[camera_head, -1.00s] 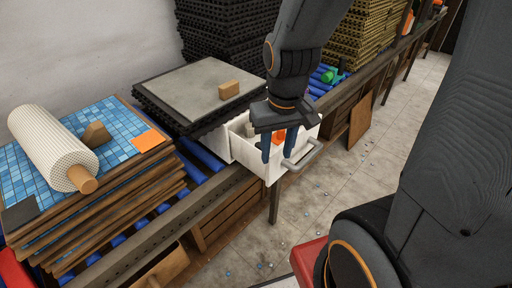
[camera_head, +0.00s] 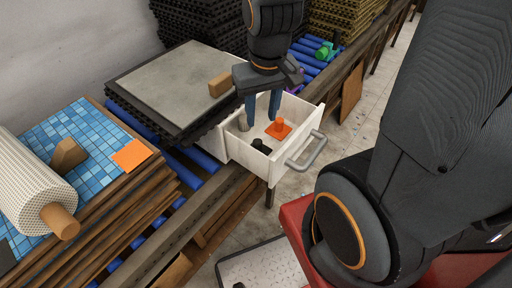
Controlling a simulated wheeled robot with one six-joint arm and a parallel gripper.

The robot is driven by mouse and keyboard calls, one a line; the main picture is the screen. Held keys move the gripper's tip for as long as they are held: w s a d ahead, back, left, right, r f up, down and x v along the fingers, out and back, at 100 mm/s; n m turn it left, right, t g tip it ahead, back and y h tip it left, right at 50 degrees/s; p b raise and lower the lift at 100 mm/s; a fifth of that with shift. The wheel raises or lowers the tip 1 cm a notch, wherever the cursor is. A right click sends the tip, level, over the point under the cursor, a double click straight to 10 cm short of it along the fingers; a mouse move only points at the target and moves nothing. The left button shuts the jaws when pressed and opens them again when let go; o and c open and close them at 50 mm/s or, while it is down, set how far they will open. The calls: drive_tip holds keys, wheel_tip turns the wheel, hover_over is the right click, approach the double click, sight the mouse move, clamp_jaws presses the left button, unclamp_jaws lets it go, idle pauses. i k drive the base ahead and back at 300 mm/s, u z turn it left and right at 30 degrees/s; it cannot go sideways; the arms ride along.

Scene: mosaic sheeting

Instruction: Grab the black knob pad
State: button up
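The black knob pad (camera_head: 261,147) is small and dark and lies inside the open white drawer (camera_head: 247,156), close to its front left corner. An orange knob pad (camera_head: 279,128) lies behind it to the right, and a grey-green knob piece (camera_head: 243,123) stands to the left. My gripper (camera_head: 262,120) points down over the drawer, its two blue fingers apart with nothing visible between them. The fingertips are behind the black pad in the picture; their exact height above the drawer floor is hard to tell.
The drawer has a grey handle (camera_head: 306,152) in front. A grey-topped stack of black sheets (camera_head: 176,84) with a wooden block (camera_head: 220,85) stands left of the drawer. Blue mosaic sheets (camera_head: 92,143) and a white roll (camera_head: 30,185) are at the left.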

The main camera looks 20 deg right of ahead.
sight(257, 147)
drive_tip(key=u, duration=1.7)
drive_tip(key=k, duration=1.15)
drive_tip(key=z, duration=1.8)
drive_tip(key=i, duration=0.5)
drive_tip(key=u, duration=0.05)
